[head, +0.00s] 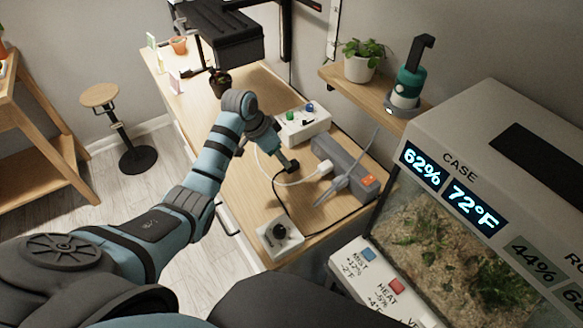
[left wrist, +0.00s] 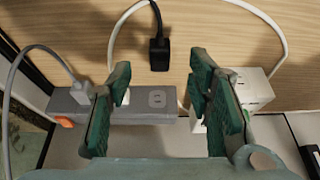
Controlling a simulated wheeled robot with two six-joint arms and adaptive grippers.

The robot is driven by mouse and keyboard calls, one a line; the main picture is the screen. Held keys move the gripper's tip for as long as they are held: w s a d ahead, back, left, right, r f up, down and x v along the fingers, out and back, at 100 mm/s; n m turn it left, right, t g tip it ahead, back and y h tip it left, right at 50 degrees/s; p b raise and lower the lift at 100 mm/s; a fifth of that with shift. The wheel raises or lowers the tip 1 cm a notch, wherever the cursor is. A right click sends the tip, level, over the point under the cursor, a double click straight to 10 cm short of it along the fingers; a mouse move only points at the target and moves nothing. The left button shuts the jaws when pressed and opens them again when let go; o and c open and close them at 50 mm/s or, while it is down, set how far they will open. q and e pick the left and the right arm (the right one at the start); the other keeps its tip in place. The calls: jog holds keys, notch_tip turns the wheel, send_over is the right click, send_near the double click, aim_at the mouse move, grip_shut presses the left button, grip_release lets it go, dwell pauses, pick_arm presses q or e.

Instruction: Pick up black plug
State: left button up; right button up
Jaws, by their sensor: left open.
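The black plug (left wrist: 159,53) lies on the wooden bench top in the left wrist view, its cord running up out of the picture. It is ahead of and between the fingertips of my left gripper (left wrist: 160,72), which is open and empty. In the head view the left gripper (head: 284,157) points down over the bench, and the dark plug (head: 292,168) shows at its tip. The black cord curves from there to a small white box with a black knob (head: 279,236). My right gripper is in neither view.
A grey power strip (head: 336,154) with an orange switch lies beside the plug; a white plug (head: 325,169) and a grey plug (head: 341,184) sit in it. A white box with coloured knobs (head: 302,127) stands behind. The terrarium case (head: 480,130) is at right.

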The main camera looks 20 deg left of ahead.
aim_at(293, 165)
pick_arm(q)
jog(key=b+x, duration=0.1)
jog(key=x, duration=0.5)
jog(key=shift+w+d+f, duration=0.2)
jog(key=shift+w+f, duration=0.1)
jog(key=shift+s+r, duration=0.15)
jog(key=shift+c, duration=0.2)
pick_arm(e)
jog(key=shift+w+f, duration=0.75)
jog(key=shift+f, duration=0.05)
pick_arm(q)
grip_shut()
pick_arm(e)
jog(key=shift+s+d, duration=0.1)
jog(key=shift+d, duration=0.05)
